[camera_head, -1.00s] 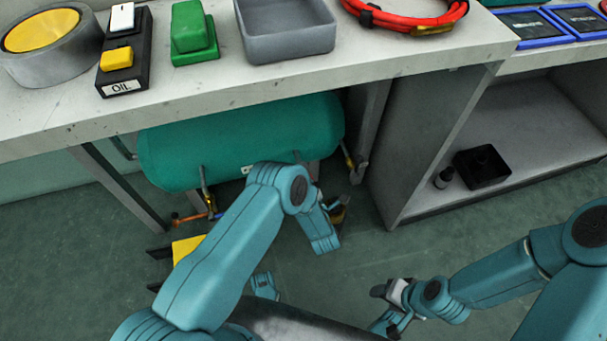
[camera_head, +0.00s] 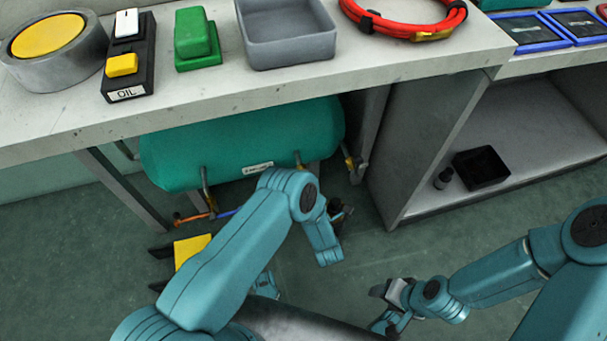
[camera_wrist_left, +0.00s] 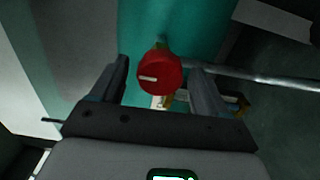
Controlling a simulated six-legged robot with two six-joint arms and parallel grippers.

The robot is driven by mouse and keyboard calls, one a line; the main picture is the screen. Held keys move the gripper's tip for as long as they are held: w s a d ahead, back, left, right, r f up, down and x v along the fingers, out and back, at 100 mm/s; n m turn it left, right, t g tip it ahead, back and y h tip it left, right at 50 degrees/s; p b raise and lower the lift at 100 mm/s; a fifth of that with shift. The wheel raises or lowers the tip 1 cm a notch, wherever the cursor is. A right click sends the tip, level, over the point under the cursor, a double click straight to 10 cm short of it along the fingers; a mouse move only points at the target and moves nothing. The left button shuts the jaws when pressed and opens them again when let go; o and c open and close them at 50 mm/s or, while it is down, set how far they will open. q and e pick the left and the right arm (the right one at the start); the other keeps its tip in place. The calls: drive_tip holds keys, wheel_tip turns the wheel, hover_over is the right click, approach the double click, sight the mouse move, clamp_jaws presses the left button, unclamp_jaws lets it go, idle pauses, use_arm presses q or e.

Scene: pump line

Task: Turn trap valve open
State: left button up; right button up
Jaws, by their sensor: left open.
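A round red knob (camera_wrist_left: 160,75) with a white line pointing left shows in the left wrist view, in front of the green tank (camera_wrist_left: 185,25). No readable label names it as the trap valve. My left gripper (camera_wrist_left: 159,70) is open, with one finger on each side of the knob; I cannot tell if they touch it. In the head view my left gripper (camera_head: 337,214) is beside the tank's (camera_head: 250,140) lower right end, partly hidden by my arm, and the knob is not visible. My right gripper (camera_head: 386,308) is low at the front, away from the tank.
The bench top (camera_head: 225,92) overhangs the tank. A grey bench panel (camera_head: 425,130) stands right of it. Brass fittings (camera_head: 350,160) and thin pipes hang at the tank's underside. A black box (camera_head: 482,168) sits on the lower right shelf.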

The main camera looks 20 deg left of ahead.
use_arm(q)
drive_tip(key=p+v, duration=0.2)
drive_tip(key=v, duration=0.6)
drive_tip(key=shift+s+d, duration=0.2)
drive_tip(key=shift+s, duration=0.05)
